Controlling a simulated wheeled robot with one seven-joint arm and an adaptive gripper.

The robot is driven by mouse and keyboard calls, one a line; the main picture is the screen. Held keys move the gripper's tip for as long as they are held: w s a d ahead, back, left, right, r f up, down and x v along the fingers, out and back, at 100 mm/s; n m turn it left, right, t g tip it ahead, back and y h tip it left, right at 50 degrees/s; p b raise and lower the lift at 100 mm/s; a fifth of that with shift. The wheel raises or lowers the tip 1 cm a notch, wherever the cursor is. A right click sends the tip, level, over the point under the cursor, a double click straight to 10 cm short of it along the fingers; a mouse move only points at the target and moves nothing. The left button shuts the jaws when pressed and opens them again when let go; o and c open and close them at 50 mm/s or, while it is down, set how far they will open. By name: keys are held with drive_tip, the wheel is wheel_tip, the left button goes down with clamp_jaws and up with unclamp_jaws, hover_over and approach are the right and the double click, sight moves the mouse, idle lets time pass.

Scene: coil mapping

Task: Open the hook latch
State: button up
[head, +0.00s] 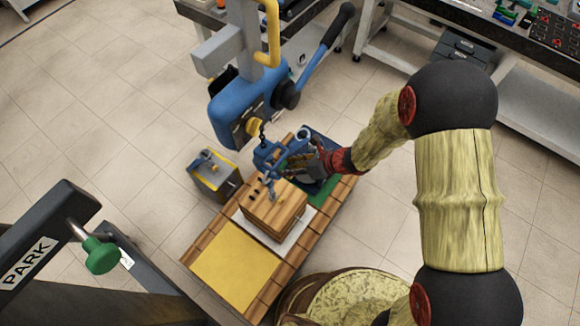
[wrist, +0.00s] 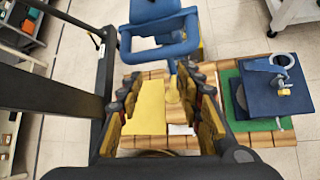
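A wooden block (head: 275,210) stands on a white sheet on a plank-topped table, with small metal fittings on its top. A blue part with a grey hook-like piece (head: 266,158) sits just behind the block; I cannot tell for certain which fitting is the hook latch. My gripper (head: 300,164) is right of this blue part and partly covers the area. In the wrist view my gripper (wrist: 163,88) shows its fingers wide apart with nothing held. A blue looped frame (wrist: 160,38) lies ahead of the fingers, and a blue plate with a grey ring (wrist: 284,61) is at right.
A yellow mat (head: 235,262) covers the table's near end. A small grey box (head: 213,178) stands left on the floor. A dark frame marked PARK (head: 40,250) is at lower left. Tiled floor is open at left.

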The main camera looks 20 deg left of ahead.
drive_tip(key=shift+r, duration=0.1)
drive_tip(key=v, duration=1.2)
drive_tip(key=shift+w, duration=0.1)
idle(0.3)
